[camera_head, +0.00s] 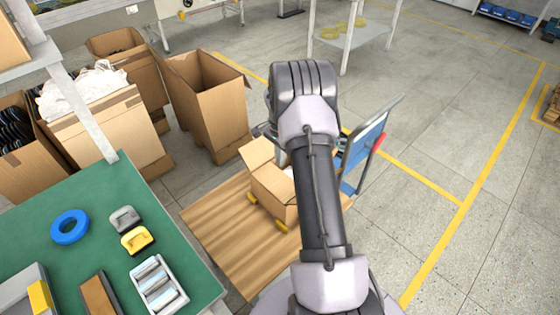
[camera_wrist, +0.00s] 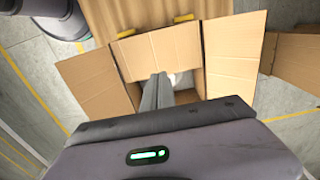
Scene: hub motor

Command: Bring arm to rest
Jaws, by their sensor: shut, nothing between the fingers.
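My arm reaches out over the floor in the head view, and the gripper at its end is hidden there behind the arm. In the wrist view my gripper (camera_wrist: 158,82) is shut and empty, its fingers together pointing down over the opening of a cardboard box (camera_wrist: 90,84). I cannot tell if the fingertips are above the rim or inside. The box's flaps are spread open, and something whitish shows inside beside the fingertips. In the head view the box (camera_head: 272,192) stands on a wooden board (camera_head: 215,235), partly covered by my arm.
A green table (camera_head: 90,270) at the left holds a blue ring (camera_head: 69,226), a grey part (camera_head: 124,219), a yellow part (camera_head: 136,240) and a white rack (camera_head: 158,284). Tall cardboard boxes (camera_head: 207,100) stand behind. A blue trolley (camera_head: 362,140) is close right of my arm. The right floor is clear.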

